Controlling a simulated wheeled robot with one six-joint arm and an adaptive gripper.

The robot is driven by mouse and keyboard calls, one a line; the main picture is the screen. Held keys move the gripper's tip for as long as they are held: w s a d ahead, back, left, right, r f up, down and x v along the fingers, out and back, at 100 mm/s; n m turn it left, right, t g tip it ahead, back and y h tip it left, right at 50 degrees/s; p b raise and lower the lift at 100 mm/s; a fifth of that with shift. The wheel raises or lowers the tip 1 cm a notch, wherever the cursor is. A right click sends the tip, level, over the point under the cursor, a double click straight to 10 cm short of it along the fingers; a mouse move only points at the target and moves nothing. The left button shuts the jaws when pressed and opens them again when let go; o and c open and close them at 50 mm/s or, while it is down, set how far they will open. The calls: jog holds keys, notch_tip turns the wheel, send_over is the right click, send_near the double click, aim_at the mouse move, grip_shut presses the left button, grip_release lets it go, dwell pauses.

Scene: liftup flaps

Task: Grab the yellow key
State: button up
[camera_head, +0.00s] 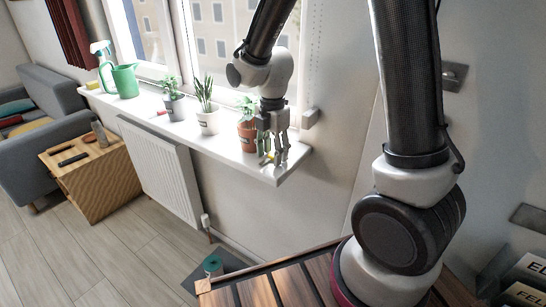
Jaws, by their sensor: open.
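A small yellow thing, apparently the yellow key (270,157), shows at the right end of the white windowsill (225,150). It is partly hidden by my gripper's fingers, and its shape is too small to make out. My gripper (273,162) points down over that end of the sill, with its fingers apart on either side of the yellow thing. I cannot tell whether the fingers touch it.
A potted plant in a terracotta pot (246,137) stands just left of and behind my gripper. A white pot (208,122), a grey pot (175,108) and a green watering can (124,81) stand further left. A radiator (160,175) hangs below the sill.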

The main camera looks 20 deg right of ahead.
jog(key=c, duration=0.9)
jog(key=shift+c, duration=0.2)
